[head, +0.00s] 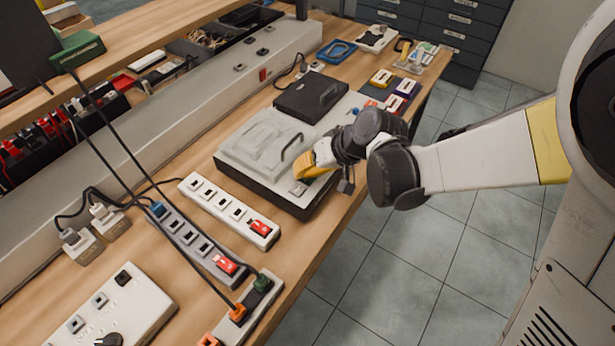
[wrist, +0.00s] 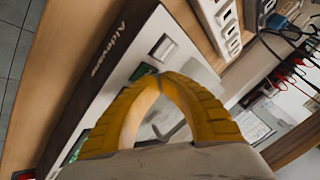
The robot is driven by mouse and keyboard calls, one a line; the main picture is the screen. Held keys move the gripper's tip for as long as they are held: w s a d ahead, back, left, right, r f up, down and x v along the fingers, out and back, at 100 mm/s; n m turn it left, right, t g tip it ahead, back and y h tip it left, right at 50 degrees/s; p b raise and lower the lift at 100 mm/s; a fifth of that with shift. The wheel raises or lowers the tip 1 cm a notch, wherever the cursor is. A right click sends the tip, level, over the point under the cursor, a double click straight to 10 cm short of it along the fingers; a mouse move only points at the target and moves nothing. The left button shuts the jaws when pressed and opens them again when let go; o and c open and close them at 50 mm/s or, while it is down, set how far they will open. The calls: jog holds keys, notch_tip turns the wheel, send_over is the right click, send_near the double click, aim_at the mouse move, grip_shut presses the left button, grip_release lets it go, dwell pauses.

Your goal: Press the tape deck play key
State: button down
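The tape deck (head: 262,143) is a light grey unit with a dark base, lying flat on the bench. More green shows at the lower left, partly behind the fingers. My gripper (head: 305,170) is over the deck's right front part, by the keys. In the wrist view its yellow fingers (wrist: 160,79) meet in an arch with nothing between them. I cannot tell whether the tips touch a key.
A white power strip (head: 229,208) lies just in front of the deck, with another strip (head: 196,246) and black cables nearer. A black box (head: 310,96) stands behind the deck. Small coloured boxes (head: 395,95) lie farther right. The bench edge and open tiled floor are on the right.

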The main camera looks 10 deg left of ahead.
jog(key=shift+r, duration=0.15)
jog(key=shift+r+p, duration=0.55)
jog(key=shift+r, duration=0.1)
jog(key=shift+r, duration=0.1)
notch_tip(320, 180, up, 5)
jog(key=p, duration=0.4)
dwell(0.8)
jog(key=s+d+r+m+t+h, duration=0.1)
jog(key=s+d+r+m+h, duration=0.1)
jog(key=d, duration=0.8)
jog(key=s+d+r+m+t+h, duration=0.2)
jog(key=s+d+r, duration=0.3)
jog(key=d, duration=0.5)
jog(key=s+d+r+m+t+h, duration=0.1)
jog(key=s+d+r+t+h, duration=0.1)
jog(key=d, duration=0.8)
jog(key=s+r+h, duration=0.1)
jog(key=s, duration=0.1)
jog(key=shift+s+d+r+m, duration=0.25)
jog(key=shift+s+r+m, duration=0.1)
jog(key=shift+r+m, duration=0.05)
